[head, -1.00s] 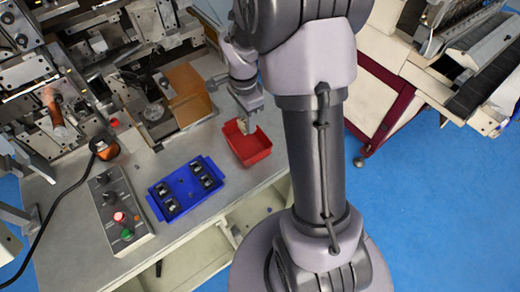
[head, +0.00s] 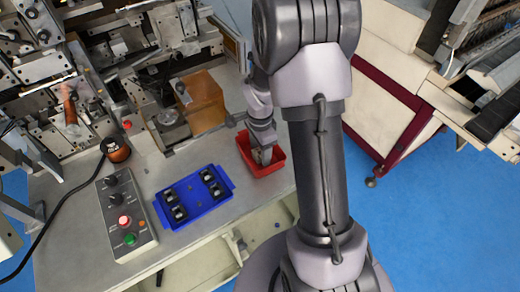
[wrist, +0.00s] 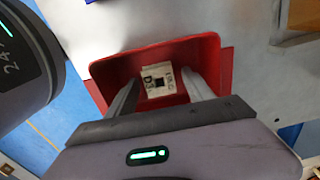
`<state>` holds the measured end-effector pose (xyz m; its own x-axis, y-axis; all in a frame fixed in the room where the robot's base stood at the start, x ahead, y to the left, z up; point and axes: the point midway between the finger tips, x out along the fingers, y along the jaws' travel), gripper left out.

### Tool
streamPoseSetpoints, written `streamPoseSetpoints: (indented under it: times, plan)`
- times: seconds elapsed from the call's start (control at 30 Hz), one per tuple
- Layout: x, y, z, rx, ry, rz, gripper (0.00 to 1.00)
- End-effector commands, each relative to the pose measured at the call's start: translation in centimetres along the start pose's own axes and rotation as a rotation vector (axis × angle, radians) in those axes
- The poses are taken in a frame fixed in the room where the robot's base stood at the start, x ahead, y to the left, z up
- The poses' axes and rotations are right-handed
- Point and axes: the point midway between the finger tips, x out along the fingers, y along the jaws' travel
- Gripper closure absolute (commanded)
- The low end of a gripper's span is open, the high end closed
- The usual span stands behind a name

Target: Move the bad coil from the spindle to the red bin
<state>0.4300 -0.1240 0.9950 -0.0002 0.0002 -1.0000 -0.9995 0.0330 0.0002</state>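My gripper (wrist: 160,76) reaches down into the bin with one finger on each side of the coil. Narrow gaps seem to show between the fingers and the coil, so the gripper looks open. In the head view, my gripper (head: 262,156) is low inside the red bin (head: 275,167), and the coil cannot be made out there.
A blue tray (head: 194,199) with several dark parts lies left of the bin. A control box (head: 127,238) with red and green buttons stands farther left. An amber guard (head: 204,100) and the winding machine (head: 110,40) are behind. Some bare tabletop lies between tray and bin.

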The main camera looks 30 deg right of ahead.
Motion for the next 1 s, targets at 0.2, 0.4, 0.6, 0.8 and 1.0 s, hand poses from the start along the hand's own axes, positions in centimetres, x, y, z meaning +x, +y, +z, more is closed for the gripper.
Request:
streamPoseSetpoints:
  times: [0.2,0.4,0.6,0.8,1.0]
  plan:
    - [0.0,0.0,0.0,0.0,0.0,0.0,0.39]
    - [-2.7,-0.1,0.0,0.001,0.001,-0.004,0.39]
    - [-8.6,-0.1,0.0,0.0,0.001,-0.005,0.39]
    - [-12.0,-0.1,0.0,0.0,0.0,-0.002,0.39]
    - [-18.6,1.9,3.6,-0.216,0.004,-0.109,0.39]
